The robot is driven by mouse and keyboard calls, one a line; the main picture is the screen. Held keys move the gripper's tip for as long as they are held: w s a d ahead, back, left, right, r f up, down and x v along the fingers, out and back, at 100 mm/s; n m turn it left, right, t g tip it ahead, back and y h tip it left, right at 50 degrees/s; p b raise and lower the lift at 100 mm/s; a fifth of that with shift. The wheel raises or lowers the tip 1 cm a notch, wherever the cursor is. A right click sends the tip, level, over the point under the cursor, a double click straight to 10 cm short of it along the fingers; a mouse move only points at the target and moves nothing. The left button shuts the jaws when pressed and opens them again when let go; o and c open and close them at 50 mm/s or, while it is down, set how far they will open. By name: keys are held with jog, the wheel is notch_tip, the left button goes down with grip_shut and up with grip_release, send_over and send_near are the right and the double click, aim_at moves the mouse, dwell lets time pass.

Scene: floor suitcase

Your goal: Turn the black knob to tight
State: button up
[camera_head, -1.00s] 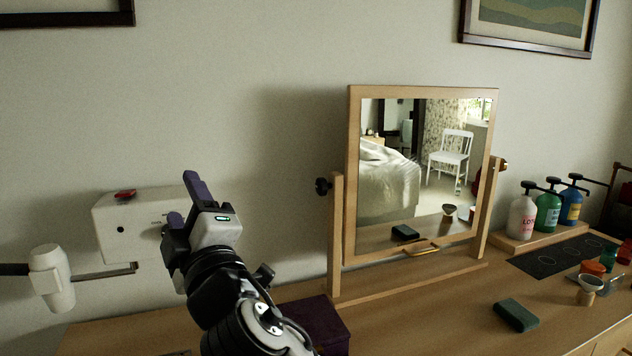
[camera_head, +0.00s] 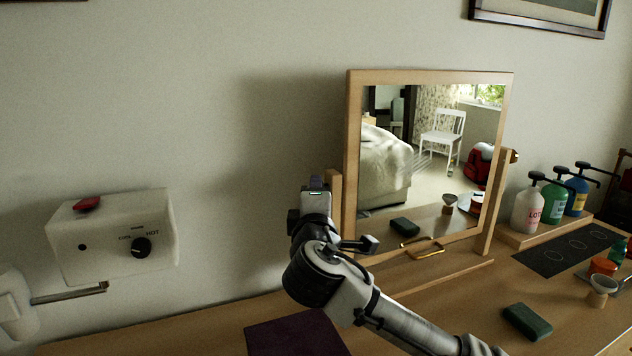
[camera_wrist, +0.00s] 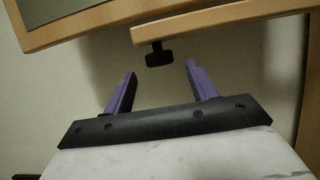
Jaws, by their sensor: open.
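The small black knob (camera_wrist: 159,59) on the mirror's wooden post (camera_wrist: 215,18) shows in the wrist view. Its short stem joins it to the post. My gripper (camera_wrist: 161,72) is open, with its two purple fingers on either side of the line to the knob. The knob lies around or just past the fingertips; I cannot tell the exact depth. No finger visibly touches it. In the head view my gripper (camera_head: 317,184) is in front of the left mirror post (camera_head: 334,190) and hides the knob. No tightness marking is readable.
The framed mirror (camera_head: 430,76) stands on the wooden dresser (camera_head: 440,325). A white wall unit (camera_head: 100,235) with a black COOL/HOT dial (camera_head: 141,247) is at left. Pump bottles (camera_head: 528,208) and a green block (camera_head: 527,321) are at right.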

jog(key=w+p, duration=0.1)
jog(key=w, duration=0.5)
jog(key=shift+w+p, duration=0.2)
jog(key=shift+p, duration=0.15)
jog(key=c, duration=0.9)
jog(key=b, duration=0.3)
jog(key=shift+a+f+t+b, duration=0.1)
jog(key=shift+f+t+b, duration=0.2)
jog(key=shift+f+t, duration=0.1)
jog(key=shift+c, duration=0.2)
jog(key=m+t+b, duration=0.1)
jog(key=b, duration=0.2)
jog(key=shift+b, duration=0.3)
jog(key=shift+r+t+b, duration=0.3)
jog(key=shift+t+b, duration=0.2)
jog(key=shift+b, duration=0.3)
jog(key=shift+r, duration=0.1)
